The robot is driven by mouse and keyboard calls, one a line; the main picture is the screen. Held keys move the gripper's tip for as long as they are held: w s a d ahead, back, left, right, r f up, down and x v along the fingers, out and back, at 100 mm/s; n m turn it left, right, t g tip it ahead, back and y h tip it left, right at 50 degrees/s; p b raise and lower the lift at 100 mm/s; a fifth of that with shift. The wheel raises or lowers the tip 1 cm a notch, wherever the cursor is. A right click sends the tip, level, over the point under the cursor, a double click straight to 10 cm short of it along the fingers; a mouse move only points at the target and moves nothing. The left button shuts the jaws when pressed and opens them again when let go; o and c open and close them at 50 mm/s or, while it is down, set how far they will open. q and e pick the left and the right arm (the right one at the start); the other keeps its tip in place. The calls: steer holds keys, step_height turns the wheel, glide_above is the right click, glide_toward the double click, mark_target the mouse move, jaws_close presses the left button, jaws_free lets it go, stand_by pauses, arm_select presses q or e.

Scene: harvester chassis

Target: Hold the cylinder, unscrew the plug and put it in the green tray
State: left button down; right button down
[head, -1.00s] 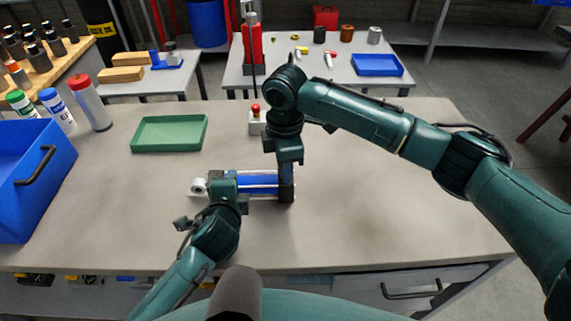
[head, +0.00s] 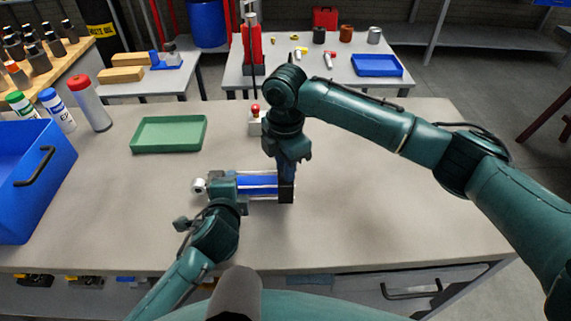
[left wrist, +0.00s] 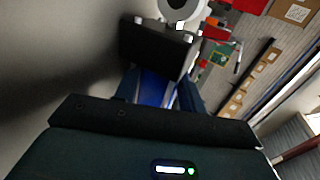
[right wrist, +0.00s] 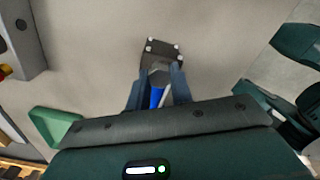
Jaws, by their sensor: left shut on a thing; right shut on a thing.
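The cylinder (head: 258,185) lies on the bench with a blue barrel, a silver rod eye at its left end and a black end block at its right. My left gripper (head: 243,186) is shut around the barrel near the left end; the blue barrel also shows between its fingers in the left wrist view (left wrist: 155,92). My right gripper (head: 287,178) points down onto the black end block, shut on the plug. In the right wrist view the grey hexagonal plug (right wrist: 158,76) shows between the fingers by the end block. The green tray (head: 168,148) is empty, behind and left of the cylinder.
A blue bin (head: 38,190) stands at the bench's left edge, with several bottles (head: 90,103) behind it. A small box with a red button (head: 255,120) stands behind my right gripper. The bench's right side is clear under my right arm.

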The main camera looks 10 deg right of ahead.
steer(key=shift+r, duration=0.2)
steer(key=shift+r, duration=0.9)
steer(key=shift+r, duration=2)
arm_select(q)
steer(key=c, duration=0.8)
jaws_free()
steer(key=shift+o, duration=0.2)
steer(key=shift+s+f, duration=0.1)
